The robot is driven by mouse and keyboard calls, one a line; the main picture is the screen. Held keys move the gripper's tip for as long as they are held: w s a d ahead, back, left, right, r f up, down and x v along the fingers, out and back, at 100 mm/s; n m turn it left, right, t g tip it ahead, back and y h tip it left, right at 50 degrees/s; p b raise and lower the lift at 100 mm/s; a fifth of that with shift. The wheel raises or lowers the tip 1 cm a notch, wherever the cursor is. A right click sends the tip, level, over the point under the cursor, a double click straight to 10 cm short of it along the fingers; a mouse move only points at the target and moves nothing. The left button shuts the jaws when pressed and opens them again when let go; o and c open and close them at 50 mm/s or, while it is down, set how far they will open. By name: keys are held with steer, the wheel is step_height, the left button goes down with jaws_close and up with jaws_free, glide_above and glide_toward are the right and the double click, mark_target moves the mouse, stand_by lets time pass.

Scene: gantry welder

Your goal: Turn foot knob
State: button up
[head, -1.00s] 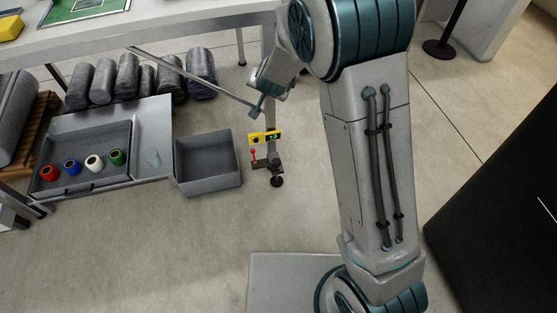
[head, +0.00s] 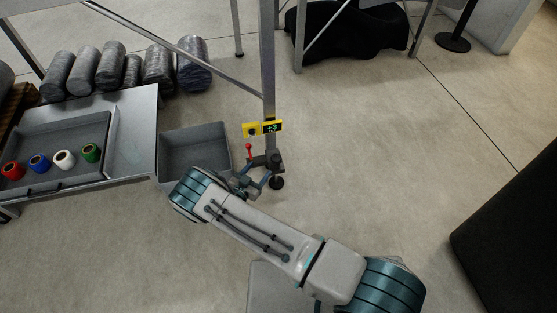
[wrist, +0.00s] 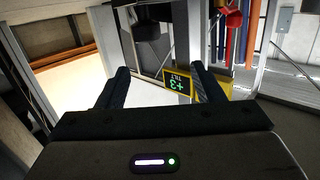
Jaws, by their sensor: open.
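The leg (head: 268,70) of the table or gantry comes down to a dark knob-like part (head: 276,160) and a round black foot (head: 277,183) on the floor. My gripper (head: 256,178) is low by the leg's base, just left of the foot, with its fingers apart and nothing seen between them. Whether it touches the knob cannot be told. A yellow tilt display (head: 271,127) on the leg shows green digits; in the wrist view it (wrist: 180,84) reads TILT +3. The knob is not clearly visible in the wrist view.
A red-topped lever (head: 249,149) stands beside the leg. An empty grey bin (head: 196,136) is close on the left. Further left, a tray (head: 100,135) holds several coloured spools. Open floor lies right of the leg, with a black block (head: 510,215) beyond.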

mark_target(279, 156)
step_height(279, 156, down, 4)
steer(key=s+d+r+t+h+b, duration=0.1)
steer(key=s, duration=0.1)
steer(key=b+x, duration=0.1)
steer(key=x, duration=0.3)
steer(key=b+x, duration=0.1)
steer(key=x, duration=0.4)
steer(key=b+x, duration=0.2)
steer(key=x, duration=0.3)
steer(key=shift+f, duration=0.25)
steer(key=c, duration=1)
